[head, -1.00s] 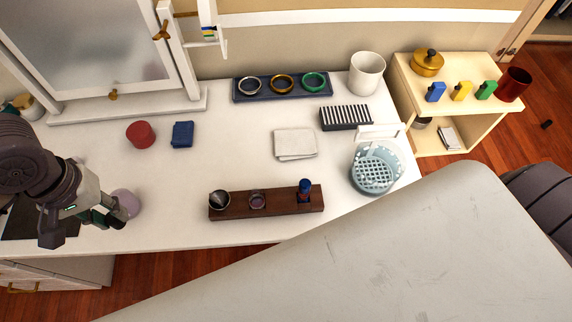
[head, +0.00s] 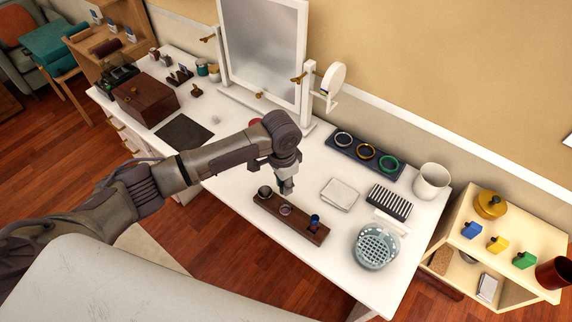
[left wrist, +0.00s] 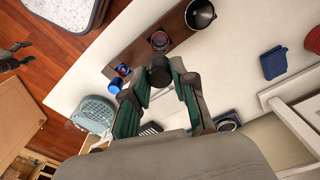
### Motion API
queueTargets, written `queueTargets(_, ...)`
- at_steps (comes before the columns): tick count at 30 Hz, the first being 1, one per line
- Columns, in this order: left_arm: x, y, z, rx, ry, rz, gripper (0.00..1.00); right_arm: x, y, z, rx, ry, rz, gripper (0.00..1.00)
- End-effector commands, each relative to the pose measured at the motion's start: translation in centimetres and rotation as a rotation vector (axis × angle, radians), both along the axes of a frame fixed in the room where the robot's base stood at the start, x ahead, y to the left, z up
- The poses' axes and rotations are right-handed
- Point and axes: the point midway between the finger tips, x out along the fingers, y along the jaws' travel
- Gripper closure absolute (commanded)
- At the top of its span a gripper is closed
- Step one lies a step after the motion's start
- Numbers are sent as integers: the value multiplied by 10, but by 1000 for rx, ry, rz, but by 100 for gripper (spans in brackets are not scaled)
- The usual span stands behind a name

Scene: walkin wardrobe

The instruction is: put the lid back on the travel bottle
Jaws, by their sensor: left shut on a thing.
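My left gripper (head: 287,190) is shut on a small dark round lid (left wrist: 160,72), held between its fingertips. In the head view it hangs over the dark wooden rack (head: 268,208). The open travel bottle (head: 286,210), purplish and without a lid, stands upright in the rack's middle. The bottle's mouth also shows in the left wrist view (left wrist: 159,41), just beyond the lid, with a gap between them. My right gripper (left wrist: 15,58) seems to show only as a dark, partly cut-off shape at the left wrist view's left edge; its jaws are unclear.
In the rack, a dark metal cup (head: 265,191) and a blue-capped bottle (head: 314,221) flank the open bottle. A pale blue basket (head: 375,250), a striped black block (head: 389,201) and a folded white cloth (head: 340,193) stand to the right. The mirror (head: 265,45) rises behind my arm.

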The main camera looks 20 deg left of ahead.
Motion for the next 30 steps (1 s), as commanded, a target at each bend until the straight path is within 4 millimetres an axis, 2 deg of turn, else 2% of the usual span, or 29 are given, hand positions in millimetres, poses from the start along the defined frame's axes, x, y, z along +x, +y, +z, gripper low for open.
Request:
queueTargets(1, 0, -1, 5, 0, 3, -37, 85, 1, 4, 17, 4, -1, 0, 42)
queueTargets(4, 3, -1, -1, -1, -5, -95, 85, 0, 6, 25, 7, 1, 2, 42)
queueTargets(8, 4, -1, -8, 0, -8, -128, 85, -2, 3, 25, 3, 5, 2, 42)
queueTargets(17, 4, -1, -24, 0, -9, -130, 85, -10, -10, 6, -14, 18, 0, 42)
queueTargets(27, 4, -1, -52, -1, -10, -131, 85, -10, -11, -28, -14, 17, -1, 42)
queueTargets(30, 4, -1, -59, -1, -8, -129, 85, -10, -10, -30, -13, 17, -1, 42)
